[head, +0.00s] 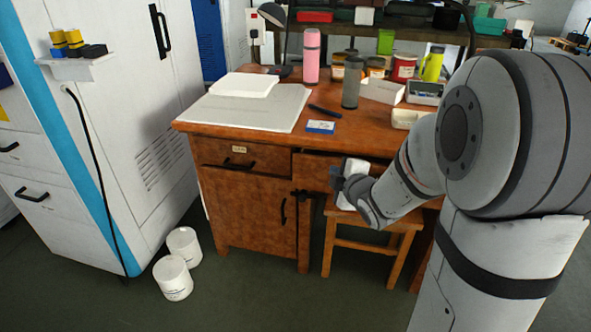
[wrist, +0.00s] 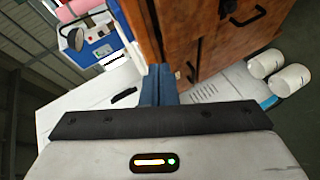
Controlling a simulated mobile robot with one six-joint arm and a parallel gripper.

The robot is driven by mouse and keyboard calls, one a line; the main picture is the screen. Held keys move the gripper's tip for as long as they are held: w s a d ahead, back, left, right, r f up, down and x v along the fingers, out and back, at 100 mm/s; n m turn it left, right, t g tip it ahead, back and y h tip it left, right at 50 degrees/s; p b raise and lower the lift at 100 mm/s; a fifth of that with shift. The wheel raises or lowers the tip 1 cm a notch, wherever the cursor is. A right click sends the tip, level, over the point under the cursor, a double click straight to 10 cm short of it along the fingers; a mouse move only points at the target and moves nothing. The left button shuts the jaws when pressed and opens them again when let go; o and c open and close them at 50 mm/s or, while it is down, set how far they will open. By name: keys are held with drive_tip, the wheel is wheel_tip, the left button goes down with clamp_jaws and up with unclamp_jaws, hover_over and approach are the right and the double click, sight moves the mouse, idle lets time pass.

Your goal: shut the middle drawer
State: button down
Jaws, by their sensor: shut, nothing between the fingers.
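The wooden desk's middle drawer (head: 311,170) is right of the labelled left drawer (head: 238,156). A dark gap shows above its front, and it seems to stand out a little; I cannot tell how far. My arm and gripper hide its right part and handle. My gripper (head: 337,180) is in front of that drawer, shut and empty; I cannot tell whether it touches the front. In the wrist view the blue fingers (wrist: 158,72) are together beside the brown desk (wrist: 200,32), which appears turned on its side.
A wooden stool (head: 345,243) stands under my gripper, close to the desk. A cupboard door (head: 252,213) is below the left drawer. The desktop holds a pink bottle (head: 311,57), a grey mat (head: 220,112) and several containers. Two white tubs (head: 173,277) stand on the floor at left.

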wheel_tip(320, 180, down, 7)
drive_tip(key=w+a+n+t+y+b, duration=0.1)
drive_tip(key=a+n+t+y+b, duration=0.15)
drive_tip(key=n+y+b, duration=0.2)
drive_tip(key=n+b, duration=0.2)
drive_tip(key=b, duration=0.1)
approach(297, 159)
drive_tip(key=w+a, duration=0.2)
drive_tip(key=a, duration=0.2)
drive_tip(key=w, duration=0.1)
drive_tip(key=w+d+b, duration=0.1)
drive_tip(key=w, duration=0.1)
drive_tip(key=shift+f+y, duration=0.15)
drive_tip(key=shift+y, duration=0.2)
drive_tip(key=shift+w+d, duration=0.1)
drive_tip(key=shift+w, duration=0.2)
drive_tip(key=shift+d, duration=0.1)
